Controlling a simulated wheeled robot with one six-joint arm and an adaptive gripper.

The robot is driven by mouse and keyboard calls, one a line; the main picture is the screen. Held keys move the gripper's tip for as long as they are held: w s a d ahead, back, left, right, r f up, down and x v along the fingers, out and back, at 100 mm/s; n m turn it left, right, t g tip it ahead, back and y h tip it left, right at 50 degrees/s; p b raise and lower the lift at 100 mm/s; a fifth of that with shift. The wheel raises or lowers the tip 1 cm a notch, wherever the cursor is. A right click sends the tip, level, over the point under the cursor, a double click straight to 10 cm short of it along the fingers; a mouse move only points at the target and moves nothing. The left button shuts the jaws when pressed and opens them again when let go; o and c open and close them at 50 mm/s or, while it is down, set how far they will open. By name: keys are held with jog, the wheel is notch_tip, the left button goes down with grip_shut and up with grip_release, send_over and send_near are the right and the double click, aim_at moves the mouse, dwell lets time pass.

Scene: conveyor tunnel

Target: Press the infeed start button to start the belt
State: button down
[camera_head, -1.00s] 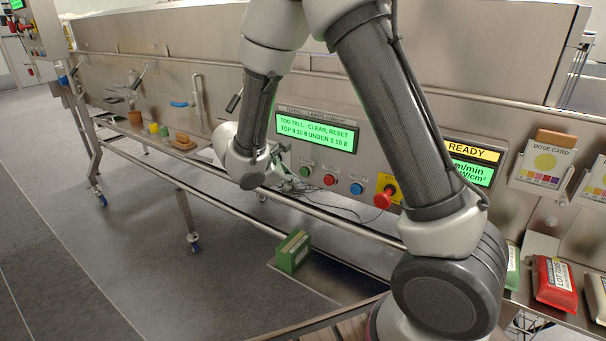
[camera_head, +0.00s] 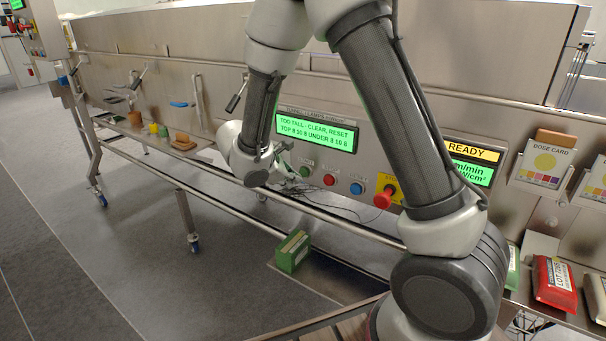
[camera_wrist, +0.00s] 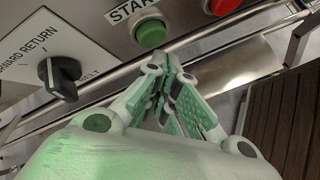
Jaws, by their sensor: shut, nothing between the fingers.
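I cannot tell the gap in depth. In the head view my gripper (camera_head: 291,177) is small and partly hidden beside the button row.
A red button (camera_wrist: 222,5) and a blue button (camera_head: 356,188) are to the right, then a red mushroom button (camera_head: 383,197) on yellow. A black rotary knob (camera_wrist: 60,76) is left. The green display (camera_head: 316,131) reads "TOO TALL - CLEAR, RESET". A rail (camera_head: 330,217) runs below.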

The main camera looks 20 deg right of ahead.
jog(key=shift+d, duration=0.1)
dwell(0.6)
jog(key=shift+w+d, duration=0.25)
jog(key=shift+w+d, duration=0.3)
jog(key=shift+d, duration=0.15)
dwell(0.9)
jog(key=shift+a, duration=0.15)
jog(key=shift+s+a, duration=0.55)
jog(key=shift+a, duration=0.05)
jog(key=shift+a, duration=0.1)
jog(key=s+a, duration=0.1)
jog(key=a, duration=0.1)
jog(key=s+a, duration=0.2)
dwell(0.5)
dwell(0.5)
